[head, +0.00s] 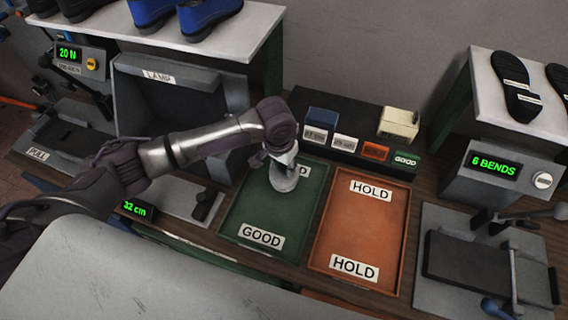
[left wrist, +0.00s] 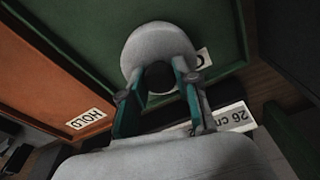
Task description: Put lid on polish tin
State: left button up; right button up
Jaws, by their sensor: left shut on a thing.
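My left gripper (head: 283,157) is over the upper part of the green tray (head: 245,213), pointing down. Its teal fingers show in the left wrist view (left wrist: 160,80), shut on a dark part at the middle of a pale grey round piece. This piece looks like the lid (head: 284,183); it also shows in the left wrist view (left wrist: 152,42). I cannot make out a separate polish tin; anything under the round piece is hidden by it. I cannot tell whether it touches the tray floor. My right gripper is not in view.
An orange HOLD tray (head: 360,232) lies right of the green one and looks empty. A dark rack (head: 330,108) with small labelled boxes stands behind. A bend-test machine (head: 470,262) is at the right. The lower green tray is clear around its GOOD label.

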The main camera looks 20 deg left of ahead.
pick_arm(q)
jog(key=shift+s+f+p, duration=0.15)
jog(key=shift+f+p, duration=0.15)
jog(key=shift+p, duration=0.15)
dwell(1.5)
jog(key=o, duration=1.1)
jog(key=o, duration=0.5)
jog(key=shift+r, duration=0.1)
notch_tip(320, 180, up, 5)
jog(key=p, duration=0.5)
jog(key=shift+r, duration=1)
